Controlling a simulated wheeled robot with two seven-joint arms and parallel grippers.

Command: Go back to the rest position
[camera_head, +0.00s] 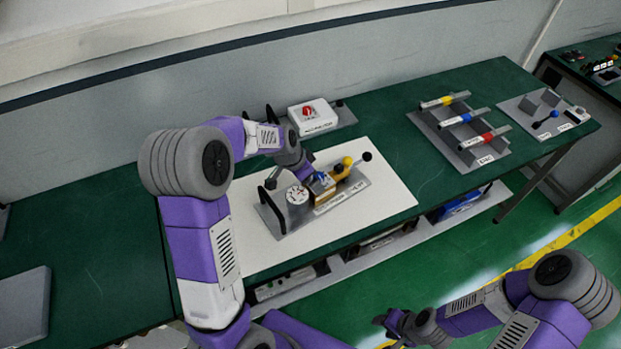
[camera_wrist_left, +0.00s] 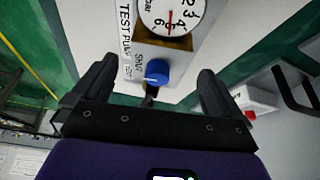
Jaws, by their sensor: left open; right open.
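My left gripper (camera_wrist_left: 156,82) is open and empty. In the left wrist view the blue knob (camera_wrist_left: 157,71) shows between its fingers, and the gauge (camera_wrist_left: 172,14) is above it; whether a finger touches the knob I cannot tell. In the head view the left wrist partly hides the unit. My right gripper (camera_head: 388,322) is open and empty at the bottom, away from the bench.
A white box with a red knob (camera_head: 307,113) stands behind the unit. The unit rests on a white mat (camera_head: 390,198). A shelf (camera_head: 350,262) runs below the bench edge.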

